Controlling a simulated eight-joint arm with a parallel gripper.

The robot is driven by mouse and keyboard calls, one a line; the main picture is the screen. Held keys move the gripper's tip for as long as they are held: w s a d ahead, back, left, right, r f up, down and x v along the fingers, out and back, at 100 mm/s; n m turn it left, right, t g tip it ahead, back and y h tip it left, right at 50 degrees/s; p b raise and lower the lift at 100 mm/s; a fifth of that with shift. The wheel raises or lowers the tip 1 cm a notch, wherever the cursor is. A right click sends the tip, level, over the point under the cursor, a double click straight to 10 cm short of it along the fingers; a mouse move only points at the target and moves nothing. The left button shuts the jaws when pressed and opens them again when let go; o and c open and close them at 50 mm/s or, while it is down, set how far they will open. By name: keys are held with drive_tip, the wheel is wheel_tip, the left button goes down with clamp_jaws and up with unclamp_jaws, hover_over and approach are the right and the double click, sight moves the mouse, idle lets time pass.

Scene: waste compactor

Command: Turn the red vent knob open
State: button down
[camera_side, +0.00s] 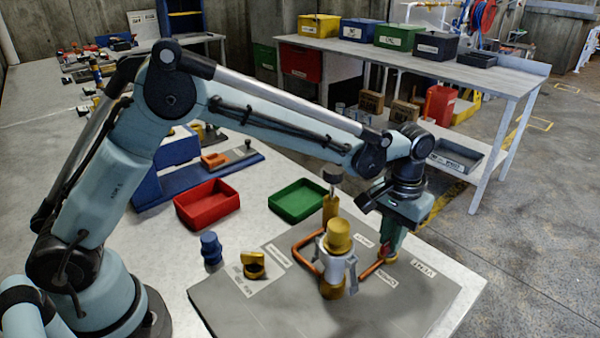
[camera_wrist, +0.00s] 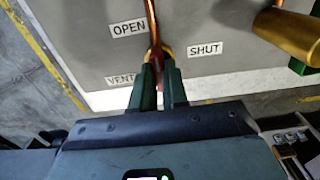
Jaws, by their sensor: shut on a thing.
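My gripper (camera_side: 387,256) points down at the right end of the copper pipe, over the grey panel (camera_side: 250,300). In the wrist view its two green fingers (camera_wrist: 157,62) are closed around the red vent knob (camera_wrist: 155,56). Only a little of the knob shows between the fingertips, so how far it is turned is hard to tell. A sliver of red also shows beside the fingers in the side view (camera_side: 379,257). The OPEN label (camera_wrist: 129,29) lies left of the knob, the SHUT label (camera_wrist: 205,49) right of it, and the VENT label (camera_wrist: 121,80) below left.
A brass-topped valve body (camera_side: 338,236) stands left of my gripper, joined to the copper pipe (camera_side: 376,268). A blue fitting (camera_side: 211,248) and a yellow part (camera_side: 252,265) stand further left. Red (camera_side: 208,204) and green (camera_side: 297,201) trays lie behind the panel.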

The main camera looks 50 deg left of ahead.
sight(389, 239)
drive_tip(key=c, duration=1.1)
unclamp_jaws()
drive_tip(key=shift+c, duration=0.2)
wheel_tip(389, 239, up, 12)
drive_tip(key=s+a+r+t, duration=0.35)
drive_tip(key=s+a, duration=0.45)
drive_tip(key=a, duration=0.3)
drive_tip(key=s+a+f+t, duration=0.3)
drive_tip(key=s+a+f, duration=0.3)
drive_tip(key=s+a, duration=0.1)
drive_tip(key=shift+s+f+t, duration=0.35)
drive_tip(key=shift+s, duration=0.45)
